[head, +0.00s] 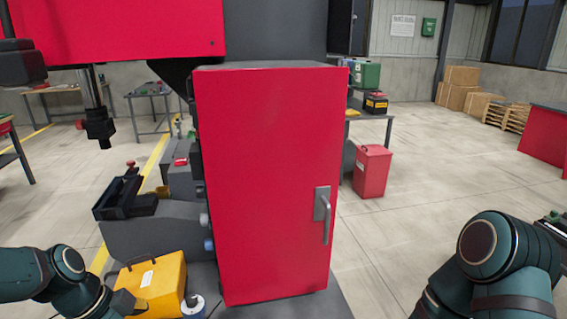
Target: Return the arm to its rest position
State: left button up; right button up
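My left arm (68,268) comes in low at the left. Its dark end, which looks like part of my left gripper (124,302), is in front of or against the yellow case (160,284); I cannot tell whether they touch. Its fingers cannot be made out. My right arm (492,262) is bent at the lower right, apart from the red cabinet. No fingers of my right gripper can be made out.
A tall red cabinet (265,170) with a closed, handled door stands in the centre. A white-and-dark cylinder (193,306) is beside the yellow case. A red bin (372,172) stands behind on the right. Open floor (420,205) lies between the cabinet and my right arm.

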pick_arm(q)
jog(key=s+d+f+n, duration=0.1)
jog(key=d+f+n, duration=0.7)
jog(key=f, duration=0.5)
jog(key=s+d+f+n, duration=0.1)
jog(key=d+f+n, duration=0.8)
jog(key=f, duration=0.3)
jog(key=shift+s+d+f+t, duration=0.25)
jog(key=shift+d+f+t, duration=0.15)
jog(key=shift+d, duration=0.35)
